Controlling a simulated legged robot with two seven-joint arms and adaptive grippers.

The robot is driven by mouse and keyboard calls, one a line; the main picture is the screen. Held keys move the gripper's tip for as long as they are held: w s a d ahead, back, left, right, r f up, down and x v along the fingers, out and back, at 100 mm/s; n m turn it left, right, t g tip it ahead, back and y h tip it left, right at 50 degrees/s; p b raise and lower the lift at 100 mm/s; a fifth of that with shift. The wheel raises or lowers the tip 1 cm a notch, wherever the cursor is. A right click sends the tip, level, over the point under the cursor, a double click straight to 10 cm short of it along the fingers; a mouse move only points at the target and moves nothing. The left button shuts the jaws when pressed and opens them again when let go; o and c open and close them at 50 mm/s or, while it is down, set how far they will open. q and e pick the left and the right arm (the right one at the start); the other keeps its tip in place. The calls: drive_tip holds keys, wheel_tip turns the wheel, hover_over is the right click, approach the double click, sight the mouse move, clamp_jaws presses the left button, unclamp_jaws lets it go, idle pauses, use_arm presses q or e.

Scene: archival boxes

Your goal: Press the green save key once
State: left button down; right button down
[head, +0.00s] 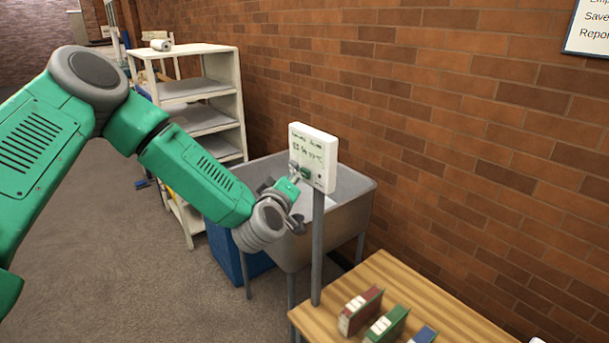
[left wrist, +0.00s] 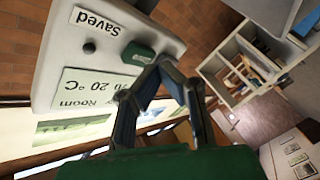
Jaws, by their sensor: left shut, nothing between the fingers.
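A white wall-type panel (head: 325,150) stands on a grey post. Its display text is too small to read in the head view. In the left wrist view the panel (left wrist: 57,50) shows a label "Saved", a room temperature readout, a small dark round knob (left wrist: 89,47) and the green save key (left wrist: 138,54). My left gripper (head: 297,172) is at the panel's lower left front. In the left wrist view its closed fingertips (left wrist: 165,60) are right beside the green key; whether they touch it I cannot tell. My right gripper is not in view.
A grey sink (head: 345,200) stands behind the post, with a blue bin (head: 250,262) under it. A wooden table (head: 430,296) with several small coloured boxes is at the lower right. A white shelf (head: 236,95) stands behind my arm, and a brick wall runs along the right.

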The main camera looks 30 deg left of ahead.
use_arm(q)
drive_tip(key=shift+a, duration=0.15)
idle(0.4)
drive_tip(key=shift+w+d+r, duration=0.1)
drive_tip(key=shift+w+d, duration=0.2)
drive_tip(key=shift+d, duration=0.1)
drive_tip(key=shift+w+d, duration=0.1)
drive_tip(key=shift+w, duration=0.3)
idle(0.8)
drive_tip(key=shift+s+a, duration=0.4)
drive_tip(key=shift+s, duration=0.4)
drive_tip(key=s, duration=0.1)
drive_tip(key=s+a, duration=0.1)
drive_tip(key=s, duration=0.1)
drive_tip(key=s+a+p, duration=0.1)
drive_tip(key=shift+s, duration=0.3)
